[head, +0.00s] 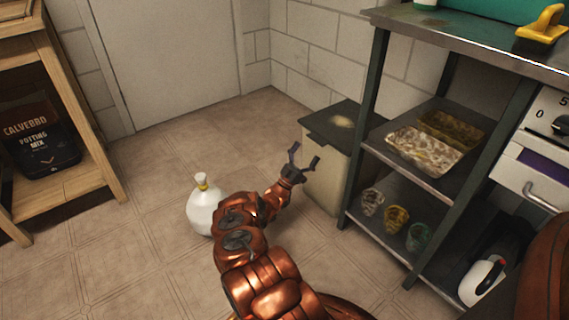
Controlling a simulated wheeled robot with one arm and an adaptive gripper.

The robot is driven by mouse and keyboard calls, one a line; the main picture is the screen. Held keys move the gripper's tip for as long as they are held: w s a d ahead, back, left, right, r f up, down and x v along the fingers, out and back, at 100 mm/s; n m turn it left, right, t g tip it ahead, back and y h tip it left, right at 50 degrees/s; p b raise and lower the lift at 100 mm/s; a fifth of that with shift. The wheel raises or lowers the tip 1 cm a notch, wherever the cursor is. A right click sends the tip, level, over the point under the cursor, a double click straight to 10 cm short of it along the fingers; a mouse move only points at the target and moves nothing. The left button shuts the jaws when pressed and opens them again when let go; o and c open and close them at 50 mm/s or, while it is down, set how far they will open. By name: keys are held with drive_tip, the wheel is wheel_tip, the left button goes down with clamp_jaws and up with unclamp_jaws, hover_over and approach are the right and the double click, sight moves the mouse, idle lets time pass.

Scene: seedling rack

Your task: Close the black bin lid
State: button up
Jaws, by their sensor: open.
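The black bin lid (322,121) lies flat, or nearly so, across the top of a beige bin (323,184). It has a pale smudge on its upper face. The bin stands against the tiled wall beside the metal shelf. I cannot tell whether the lid sits fully down on the rim. My gripper (305,153) is open and empty, in front of the bin's left side and a little below the lid's edge in the picture. I cannot tell whether it touches the bin.
A tied white bag (202,212) sits on the floor left of my arm. The metal shelf (422,167), with trays and pots, crowds the right. A wooden shelf (92,130) holding a potting mix bag (40,137) stands left. The floor before the door (165,55) is clear.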

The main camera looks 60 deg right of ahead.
drive_tip(key=w+a, duration=0.3)
drive_tip(key=a, duration=0.7)
idle(0.3)
drive_tip(key=shift+w, duration=0.1)
idle(0.5)
